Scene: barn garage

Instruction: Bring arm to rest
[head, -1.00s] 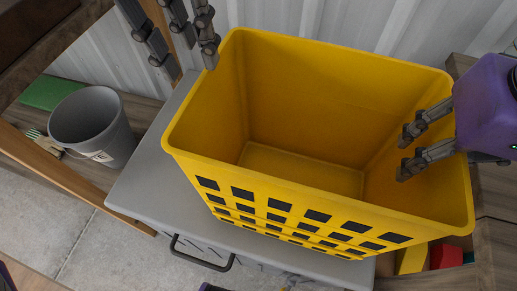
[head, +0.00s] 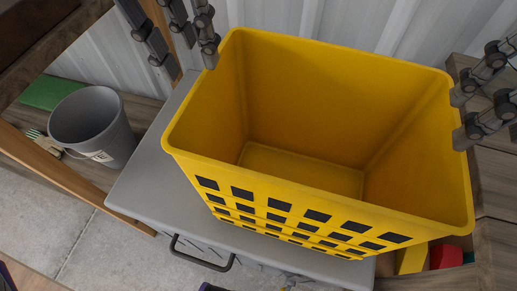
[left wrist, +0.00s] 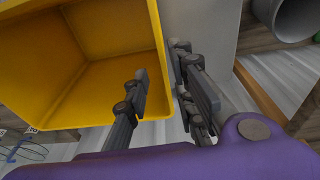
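My left gripper (head: 187,62) comes down at the top left in the head view, beside the back left corner of a yellow crate (head: 300,215). My right gripper (head: 461,117) is at the right edge in the head view, by the crate's right rim. The crate looks empty inside.
The crate stands on a grey cabinet top (head: 145,180) with a black handle (head: 200,260). A grey bucket (head: 92,125) and a green item (head: 50,92) are on a wooden shelf at left. A red block (head: 445,256) is at lower right. A corrugated wall (head: 330,25) is behind.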

